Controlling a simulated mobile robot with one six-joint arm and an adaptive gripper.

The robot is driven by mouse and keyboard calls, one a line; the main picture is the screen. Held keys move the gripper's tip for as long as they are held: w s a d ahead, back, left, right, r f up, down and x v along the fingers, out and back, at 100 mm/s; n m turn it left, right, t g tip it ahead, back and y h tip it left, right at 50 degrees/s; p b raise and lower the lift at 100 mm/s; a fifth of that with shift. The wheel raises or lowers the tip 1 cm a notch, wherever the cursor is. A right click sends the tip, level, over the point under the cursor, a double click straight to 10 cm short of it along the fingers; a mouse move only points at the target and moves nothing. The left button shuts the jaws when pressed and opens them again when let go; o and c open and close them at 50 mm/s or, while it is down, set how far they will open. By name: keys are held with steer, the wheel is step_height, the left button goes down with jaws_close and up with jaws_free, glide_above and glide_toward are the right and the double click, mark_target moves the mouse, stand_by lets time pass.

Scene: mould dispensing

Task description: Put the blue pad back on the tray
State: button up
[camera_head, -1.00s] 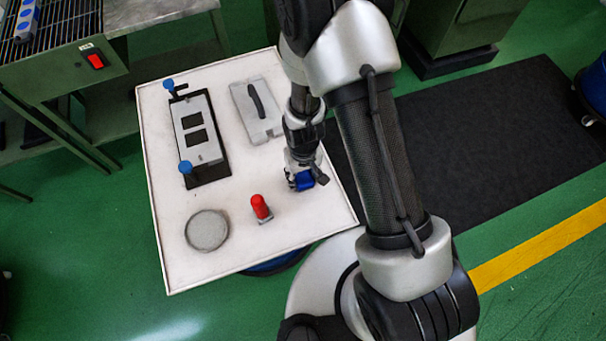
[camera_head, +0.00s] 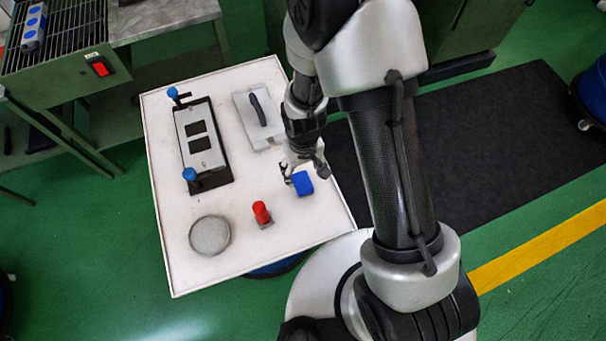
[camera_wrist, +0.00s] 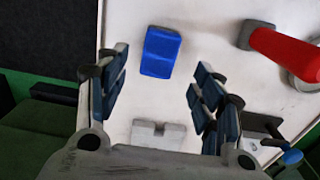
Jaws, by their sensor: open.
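The blue pad (camera_head: 303,183) lies on the white tray (camera_head: 270,245), towards its right side, below my gripper. It also shows in the wrist view (camera_wrist: 161,52), beyond and between the fingertips, with clear tray surface around it. My gripper (camera_head: 290,172) is above the tray just up and left of the pad. In the wrist view my gripper (camera_wrist: 160,78) has its two blue-lined fingers spread wide with nothing between them. The pad appears apart from both fingers.
A red-topped object (camera_head: 261,213) stands left of the pad. A round grey dish (camera_head: 210,235), a black-and-grey frame with blue knobs (camera_head: 202,145) and a grey block with a black handle (camera_head: 259,118) are also on the tray. The tray's front is mostly clear.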

steer(key=shift+r+p, duration=0.55)
steer(key=shift+r, duration=1.85)
step_height(320, 180, up, 7)
glide_above(303, 182)
steer(key=d, duration=0.2)
steer(key=s+d+r+m+t, duration=0.1)
steer(key=d+r+t, duration=0.15)
steer(key=r, duration=0.85)
steer(key=s+d+r+m+t, duration=0.2)
steer(key=s+d+r, duration=0.4)
steer(key=s+r, duration=0.6)
steer(key=shift+s+d+r, duration=0.15)
steer(key=shift+s, duration=0.1)
